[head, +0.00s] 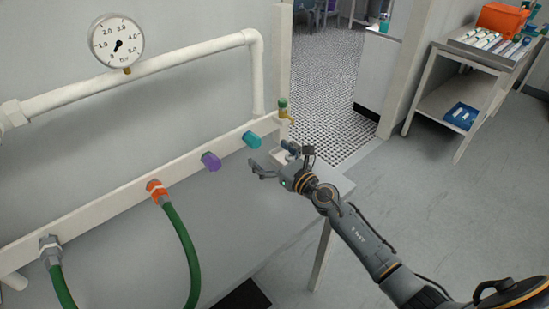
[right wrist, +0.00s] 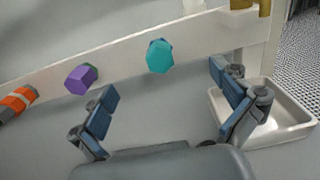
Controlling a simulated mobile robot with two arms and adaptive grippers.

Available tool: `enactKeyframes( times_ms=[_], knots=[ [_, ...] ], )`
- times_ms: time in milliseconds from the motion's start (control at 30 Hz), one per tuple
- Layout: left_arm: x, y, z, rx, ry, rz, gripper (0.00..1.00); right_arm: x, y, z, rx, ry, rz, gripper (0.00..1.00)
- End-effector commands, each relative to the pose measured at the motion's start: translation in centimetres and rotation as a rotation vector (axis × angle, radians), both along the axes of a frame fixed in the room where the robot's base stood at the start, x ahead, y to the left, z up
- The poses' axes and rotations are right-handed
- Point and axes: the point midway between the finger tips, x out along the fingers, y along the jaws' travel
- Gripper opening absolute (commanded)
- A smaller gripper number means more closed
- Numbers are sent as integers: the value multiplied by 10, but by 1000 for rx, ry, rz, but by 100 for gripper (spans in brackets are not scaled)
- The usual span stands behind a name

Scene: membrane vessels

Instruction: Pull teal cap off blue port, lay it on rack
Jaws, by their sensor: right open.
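The teal cap (head: 252,139) sits on the white wall rail, right of a purple cap (head: 211,161). It also shows in the right wrist view (right wrist: 160,56), facing the camera beyond the fingers. My left gripper is out of view. Which thing is the rack is unclear.
A white tray (right wrist: 283,128) lies right of the fingers, below a brass tap (head: 286,117). An orange connector (head: 157,191) and a grey connector (head: 50,250) carry green hoses. A two-level metal stand (head: 449,103) with tubes and an orange bin (head: 502,19) stands far right.

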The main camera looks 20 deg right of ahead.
Motion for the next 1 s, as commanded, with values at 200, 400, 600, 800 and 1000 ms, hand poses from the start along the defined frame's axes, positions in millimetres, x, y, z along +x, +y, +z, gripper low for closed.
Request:
enactKeyframes(
  times_ms=[200,400,600,800,1000],
  knots=[
    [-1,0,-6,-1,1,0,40,26,9,0,4,-1,-1,100],
    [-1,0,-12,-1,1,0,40,47,17,-1,4,-1,-1,100],
    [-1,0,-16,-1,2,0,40,60,22,0,4,-1,0,100],
    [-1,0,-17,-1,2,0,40,64,23,0,3,0,-1,100],
    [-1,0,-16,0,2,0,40,64,23,0,3,0,-1,100]
  ],
)
